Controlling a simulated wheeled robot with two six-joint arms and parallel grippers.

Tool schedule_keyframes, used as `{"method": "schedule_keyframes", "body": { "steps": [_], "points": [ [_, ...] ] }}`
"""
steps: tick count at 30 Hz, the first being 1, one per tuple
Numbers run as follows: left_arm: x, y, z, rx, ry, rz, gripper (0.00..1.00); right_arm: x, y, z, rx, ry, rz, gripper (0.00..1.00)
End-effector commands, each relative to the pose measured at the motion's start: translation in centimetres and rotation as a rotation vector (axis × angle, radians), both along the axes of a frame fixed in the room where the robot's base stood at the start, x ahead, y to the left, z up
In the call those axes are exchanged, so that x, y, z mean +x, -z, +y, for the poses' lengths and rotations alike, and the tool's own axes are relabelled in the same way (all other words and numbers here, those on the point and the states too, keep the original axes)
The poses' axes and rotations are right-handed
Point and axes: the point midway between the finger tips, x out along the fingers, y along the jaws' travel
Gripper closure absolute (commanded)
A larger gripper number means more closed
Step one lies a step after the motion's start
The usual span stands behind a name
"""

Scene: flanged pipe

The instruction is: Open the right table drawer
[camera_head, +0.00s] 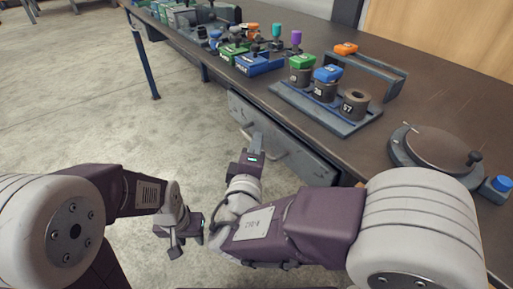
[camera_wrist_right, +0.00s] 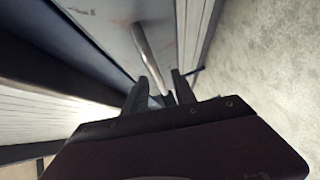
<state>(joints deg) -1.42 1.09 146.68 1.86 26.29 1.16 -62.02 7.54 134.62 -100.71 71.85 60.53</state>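The right table drawer (camera_head: 300,152) has a flat grey front below the table's near edge, with a bar handle across it. I cannot tell whether it stands out from the table. My right gripper (camera_head: 257,142) is at the left part of this handle. In the right wrist view, the pale handle bar (camera_wrist_right: 150,52) runs down between the two dark fingers (camera_wrist_right: 160,92), which are apart. I cannot tell whether they touch it. My left gripper (camera_head: 176,248) hangs low over the floor, away from the drawer; its fingers are too unclear to read.
The dark table (camera_head: 430,105) carries a rack (camera_head: 330,112) with several labelled cylinders, a round disc fixture (camera_head: 438,150) and several small coloured parts farther back. A blue table leg (camera_head: 145,62) stands at left. The concrete floor (camera_head: 70,110) before the table is clear.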

Motion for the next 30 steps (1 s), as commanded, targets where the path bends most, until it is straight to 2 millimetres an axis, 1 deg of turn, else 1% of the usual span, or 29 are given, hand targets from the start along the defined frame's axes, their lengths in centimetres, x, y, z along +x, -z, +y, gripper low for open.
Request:
{"method": "schedule_keyframes", "body": {
  "steps": [1, 4, 11, 12, 14, 15, 30],
  "points": [
    [0.01, 0.35, 0.0, 0.0, 0.0, 0.0, 0.64, 0.61, 0.27, -0.17, 0.001, 0.003, 0.0, 0.68],
    [0.01, 0.44, 0.0, 0.0, 0.0, 0.0, 0.64, 1.28, 0.22, -0.2, 0.001, 0.0, 0.0, 0.68],
    [0.01, 0.38, 0.0, 0.0, 0.0, 0.0, 0.64, 1.41, 0.15, -0.19, 0.0, -0.001, 0.0, 0.68],
    [0.01, 0.38, 0.0, 0.0, 0.0, 0.0, 0.64, 1.4, 0.15, -0.18, 0.0, -0.001, 0.0, 0.73],
    [0.01, 0.38, 0.0, 0.0, 0.0, 0.0, 0.64, 1.4, 0.15, -0.18, 0.0, -0.001, 0.0, 0.9],
    [0.01, 0.38, 0.0, 0.0, 0.0, 0.0, 0.64, 1.39, 0.16, -0.18, 0.0, -0.001, 0.0, 1.0],
    [0.01, 0.39, 0.0, 0.0, 0.0, 0.0, 0.64, 1.37, 0.19, -0.18, 0.0, -0.001, 0.001, 1.0]
  ]
}}
